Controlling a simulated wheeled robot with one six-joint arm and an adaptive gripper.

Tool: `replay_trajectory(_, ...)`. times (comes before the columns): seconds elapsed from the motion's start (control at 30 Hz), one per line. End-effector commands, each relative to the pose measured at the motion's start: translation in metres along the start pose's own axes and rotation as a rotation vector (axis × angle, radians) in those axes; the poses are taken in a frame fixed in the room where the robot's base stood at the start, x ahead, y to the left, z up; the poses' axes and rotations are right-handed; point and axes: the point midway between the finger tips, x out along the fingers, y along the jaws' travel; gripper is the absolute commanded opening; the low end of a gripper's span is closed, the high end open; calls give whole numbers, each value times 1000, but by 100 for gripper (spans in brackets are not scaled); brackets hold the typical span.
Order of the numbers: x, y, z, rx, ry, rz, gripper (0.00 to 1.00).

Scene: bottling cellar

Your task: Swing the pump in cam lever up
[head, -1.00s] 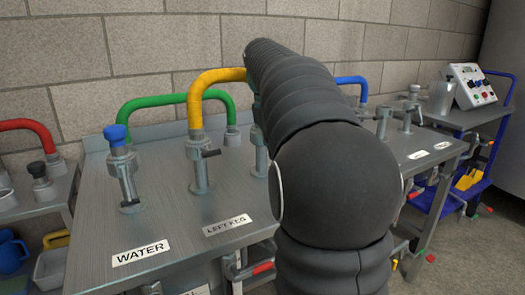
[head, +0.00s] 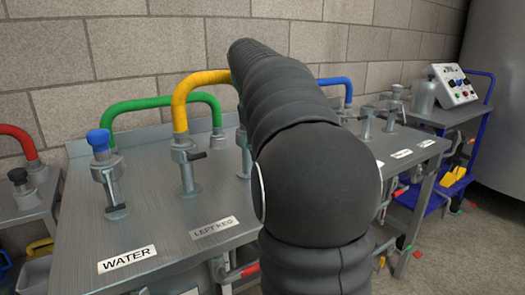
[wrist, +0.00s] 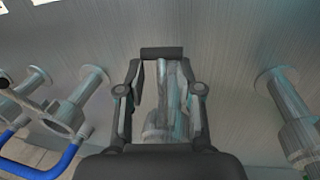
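My arm covers the middle of the steel bench (head: 150,215) in the head view, and my gripper is hidden behind it there. In the wrist view my gripper (wrist: 162,80) has its two fingers apart, on either side of a grey metal fitting (wrist: 160,120). A short dark bar (wrist: 162,53) lies across the gap at the fingertips; I cannot tell whether it is a lever or whether the fingers touch it. No label for the pump in shows. The left keg fitting (head: 184,165) has a small dark side lever (head: 197,155).
The water fitting (head: 108,180) with a blue cap stands left. Green (head: 160,101), yellow (head: 190,88) and blue (head: 337,83) hoses arch behind. In the wrist view, fittings flank my gripper at left (wrist: 75,100) and right (wrist: 285,105). A blue trolley (head: 440,185) stands at right.

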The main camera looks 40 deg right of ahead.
Motion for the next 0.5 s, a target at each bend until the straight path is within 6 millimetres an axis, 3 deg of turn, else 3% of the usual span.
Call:
replay_trajectory(0.27, -6, -1, 0, -1, -2, -2, 35)
replay_trajectory(0.5, -45, 0, -1, 0, 2, -1, 35)
